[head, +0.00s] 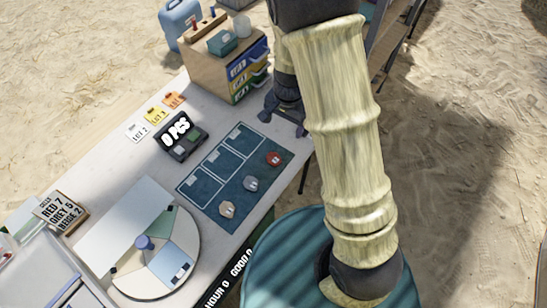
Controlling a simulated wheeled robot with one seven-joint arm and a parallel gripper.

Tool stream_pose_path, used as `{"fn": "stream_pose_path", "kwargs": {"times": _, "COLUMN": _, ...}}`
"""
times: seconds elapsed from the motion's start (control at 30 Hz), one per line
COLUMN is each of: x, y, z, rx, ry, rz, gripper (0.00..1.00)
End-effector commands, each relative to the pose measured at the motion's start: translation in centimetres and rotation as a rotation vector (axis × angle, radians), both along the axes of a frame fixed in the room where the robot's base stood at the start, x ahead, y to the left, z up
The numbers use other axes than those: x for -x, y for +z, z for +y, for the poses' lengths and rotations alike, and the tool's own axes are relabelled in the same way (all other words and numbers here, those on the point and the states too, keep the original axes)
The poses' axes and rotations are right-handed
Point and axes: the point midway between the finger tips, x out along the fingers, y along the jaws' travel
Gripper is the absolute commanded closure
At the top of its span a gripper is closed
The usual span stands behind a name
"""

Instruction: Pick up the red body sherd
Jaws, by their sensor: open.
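The red body sherd (273,159) is a small reddish piece with a pale label, lying at the right end of a row of sherds on the blue mat (208,196). A grey sherd (251,184) and a beige sherd (227,209) lie in the same row, lower left of it. My gripper (284,122) is dark, open and empty. It shows just above the red sherd in the picture, near the table's right edge, apart from the sherd. Its height over the table cannot be told.
A drawer cabinet (222,72) stands at the back of the table (108,160). A black counter display (181,138) and lot cards (155,115) are left of the mat. A round turntable (187,237) and a price sign (59,213) are lower left. The mat's outlined boxes are empty.

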Motion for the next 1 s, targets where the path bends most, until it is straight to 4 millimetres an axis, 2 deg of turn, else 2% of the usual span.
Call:
{"fn": "stream_pose_path", "kwargs": {"times": 0.1, "x": -1.0, "y": -2.0, "z": 1.7, "rx": 0.015, "ry": -0.057, "rz": 0.016, "gripper": 0.20}}
{"fn": "stream_pose_path", "kwargs": {"times": 0.2, "x": -1.3, "y": -2.7, "z": 2.3, "rx": 0.018, "ry": -0.084, "rz": 0.019, "gripper": 0.20}}
{"fn": "stream_pose_path", "kwargs": {"times": 0.53, "x": -1.4, "y": -2.8, "z": 2.3, "rx": 0.018, "ry": -0.089, "rz": 0.019, "gripper": 0.20}}
{"fn": "stream_pose_path", "kwargs": {"times": 0.63, "x": -1.4, "y": -3.4, "z": 2.3, "rx": 0.018, "ry": -0.089, "rz": 0.019, "gripper": 0.20}}
{"fn": "stream_pose_path", "kwargs": {"times": 1.0, "x": -1.4, "y": -9.3, "z": 2.3, "rx": 0.018, "ry": -0.090, "rz": 0.021, "gripper": 0.20}}
